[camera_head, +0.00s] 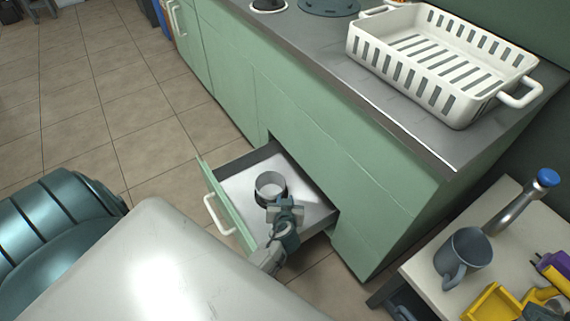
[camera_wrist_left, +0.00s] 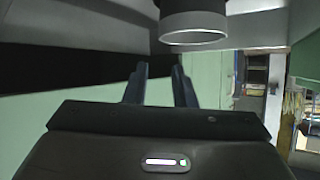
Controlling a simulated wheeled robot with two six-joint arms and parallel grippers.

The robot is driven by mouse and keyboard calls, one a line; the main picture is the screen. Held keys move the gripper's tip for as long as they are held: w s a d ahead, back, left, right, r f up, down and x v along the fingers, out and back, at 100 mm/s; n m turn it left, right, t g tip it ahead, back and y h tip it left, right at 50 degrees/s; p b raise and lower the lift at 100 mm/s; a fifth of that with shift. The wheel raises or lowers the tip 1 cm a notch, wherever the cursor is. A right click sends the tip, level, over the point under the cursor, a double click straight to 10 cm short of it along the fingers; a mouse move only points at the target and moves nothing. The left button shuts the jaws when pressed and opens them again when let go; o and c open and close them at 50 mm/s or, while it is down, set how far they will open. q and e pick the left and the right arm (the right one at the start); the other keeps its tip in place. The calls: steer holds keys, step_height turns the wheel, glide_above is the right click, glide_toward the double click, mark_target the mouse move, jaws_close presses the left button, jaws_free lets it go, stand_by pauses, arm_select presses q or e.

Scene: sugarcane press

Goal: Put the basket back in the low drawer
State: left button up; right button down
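A white slotted basket (camera_head: 440,62) with side handles stands on the grey counter at the upper right in the head view. The low drawer (camera_head: 238,190) is pulled open below the counter, with a green front and a pale floor. A round cup-like piece (camera_head: 270,184) with a white rim and black lower part is in or just above the drawer. It also shows at the top of the left wrist view (camera_wrist_left: 193,27). My left gripper (camera_head: 286,203) is over the drawer, close beside this piece. Its fingers (camera_wrist_left: 161,75) are apart with nothing seen between them.
Green cabinets (camera_head: 235,60) run under the counter (camera_head: 300,45). A side table (camera_head: 425,268) at the lower right holds a grey mug (camera_head: 463,258), a blue-capped metal piece (camera_head: 520,203) and yellow items. Tiled floor (camera_head: 90,100) is free at the left.

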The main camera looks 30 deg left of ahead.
arm_select(q)
steer(key=s+d+r+m+t+h, duration=0.1)
steer(key=d+r+m+t+h, duration=0.15)
steer(key=r, duration=0.65)
steer(key=d+r+m+t+h, duration=0.15)
steer(key=r+t, duration=0.25)
steer(key=r, duration=0.5)
steer(key=s+d+r+m+t+h, duration=0.1)
steer(key=d+r+m+t+h, duration=0.15)
steer(key=r, duration=0.65)
steer(key=s+r+t+h, duration=0.1)
steer(key=s+r+t, duration=0.3)
steer(key=r, duration=0.6)
steer(key=s+r+t+h, duration=0.2)
steer(key=s+r+t, duration=0.1)
steer(key=s+r, duration=0.4)
step_height(320, 180, up, 3)
steer(key=shift+f+m+t, duration=0.1)
steer(key=shift+m+t, duration=0.3)
steer(key=shift+m, duration=0.05)
